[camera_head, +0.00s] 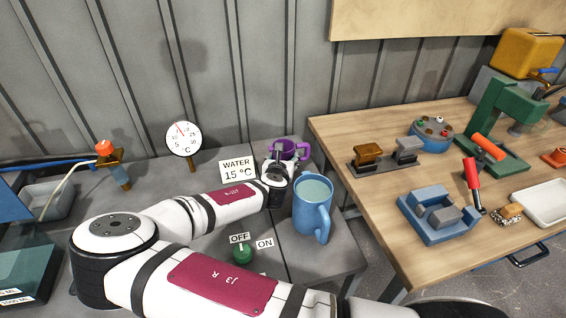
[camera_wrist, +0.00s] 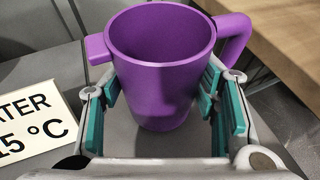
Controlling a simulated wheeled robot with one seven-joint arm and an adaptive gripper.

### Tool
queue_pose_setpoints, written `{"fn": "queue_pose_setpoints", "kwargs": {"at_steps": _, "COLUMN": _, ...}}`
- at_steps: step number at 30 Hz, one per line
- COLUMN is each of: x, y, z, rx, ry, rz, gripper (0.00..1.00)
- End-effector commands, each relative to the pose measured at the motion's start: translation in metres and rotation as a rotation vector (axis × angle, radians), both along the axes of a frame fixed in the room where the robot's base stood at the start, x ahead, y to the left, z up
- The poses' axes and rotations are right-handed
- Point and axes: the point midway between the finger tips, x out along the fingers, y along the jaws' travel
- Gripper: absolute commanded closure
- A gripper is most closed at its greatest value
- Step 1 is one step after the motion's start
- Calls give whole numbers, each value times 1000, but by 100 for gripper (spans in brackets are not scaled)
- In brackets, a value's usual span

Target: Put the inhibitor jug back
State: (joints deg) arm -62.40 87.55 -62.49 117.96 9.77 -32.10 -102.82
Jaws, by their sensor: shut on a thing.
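The purple jug (camera_head: 288,149) stands upright at the back right corner of the grey bench, partly hidden by my gripper in the head view. In the wrist view the purple jug (camera_wrist: 160,75) fills the middle, its handle at the right and a small spout at the left. It looks empty inside. My gripper (camera_wrist: 168,105) has its teal-padded fingers on both sides of the jug's body and is shut on it. The head view shows my gripper (camera_head: 284,163) just behind the blue jug. I cannot tell which jug held inhibitor.
A blue jug (camera_head: 312,207) of pale liquid stands close in front of my gripper. A "WATER 15 °C" sign (camera_head: 237,172) is left of it. A dial thermometer (camera_head: 183,139) and a green OFF/ON knob (camera_head: 243,253) are on the bench. A wooden table (camera_head: 372,212) stands right, across a gap.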

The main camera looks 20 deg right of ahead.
Motion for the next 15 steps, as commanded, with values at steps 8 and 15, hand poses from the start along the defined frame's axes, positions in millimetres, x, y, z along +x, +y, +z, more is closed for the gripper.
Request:
{"fn": "queue_pose_setpoints", "kwargs": {"at_steps": 8, "x": 0, "y": 0, "z": -13, "rx": 1, "ry": -1, "rz": 1, "gripper": 85}}
{"fn": "queue_pose_setpoints", "kwargs": {"at_steps": 15, "x": 0, "y": 0, "z": -17, "rx": 0, "ry": 0, "rz": 0, "gripper": 40}}
